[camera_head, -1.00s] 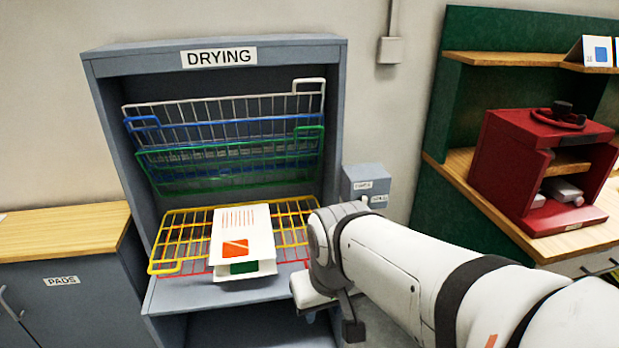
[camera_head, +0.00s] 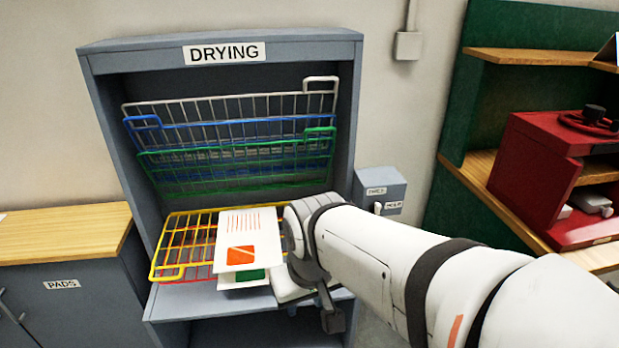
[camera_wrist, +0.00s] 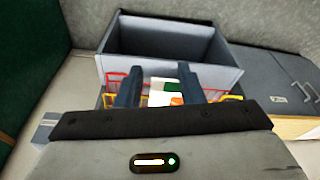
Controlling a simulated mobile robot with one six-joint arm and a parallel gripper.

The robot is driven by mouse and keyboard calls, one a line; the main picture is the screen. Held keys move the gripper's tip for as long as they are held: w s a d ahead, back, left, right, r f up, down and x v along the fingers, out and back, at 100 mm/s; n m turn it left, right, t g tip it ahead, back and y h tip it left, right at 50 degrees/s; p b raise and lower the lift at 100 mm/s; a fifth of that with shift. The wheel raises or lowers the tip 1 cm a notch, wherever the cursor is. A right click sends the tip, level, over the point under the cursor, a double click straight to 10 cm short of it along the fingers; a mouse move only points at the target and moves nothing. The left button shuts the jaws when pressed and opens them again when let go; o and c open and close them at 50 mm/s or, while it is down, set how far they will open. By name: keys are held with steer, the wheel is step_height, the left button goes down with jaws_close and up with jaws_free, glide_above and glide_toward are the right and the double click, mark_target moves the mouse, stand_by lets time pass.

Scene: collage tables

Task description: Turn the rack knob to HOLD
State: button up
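The grey control box (camera_head: 381,183) is mounted just right of the drying cabinet, with two small labels, the lower seeming to read HOLD. A small pale knob (camera_head: 378,208) shows on its front; its exact pointing is too small to tell. The box also shows in part at the left of the wrist view (camera_wrist: 44,126), with no knob visible there. My gripper (camera_wrist: 158,74) has its two fingers apart and nothing visibly held. It points towards the drying cabinet, not the knob.
The drying cabinet (camera_head: 95,95) has raised white, blue and green racks (camera_head: 235,142). A yellow rack (camera_head: 160,262) lies lowered with printed cards (camera_head: 248,240) on it. The red unit (camera_head: 530,170) stands on the right bench. A pads cabinet (camera_head: 60,310) is at left.

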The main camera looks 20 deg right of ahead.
steer(key=m+t+h+b, duration=0.3)
steer(key=t+h+b, duration=0.2)
steer(key=t+b, duration=0.55)
glide_toward(379, 207)
steer(key=w+a+f, duration=0.1)
steer(key=a, duration=0.5)
steer(key=d+f+t+y+b, duration=0.1)
steer(key=d+f+t+b, duration=0.3)
steer(key=d, duration=0.4)
steer(key=shift+t, duration=0.25)
steer(key=x, duration=0.3)
steer(key=r+x, duration=0.1)
steer(key=x, duration=0.3)
steer(key=shift+w+a+r, duration=0.1)
steer(key=shift+w+r, duration=0.15)
steer(key=shift+c, duration=0.5)
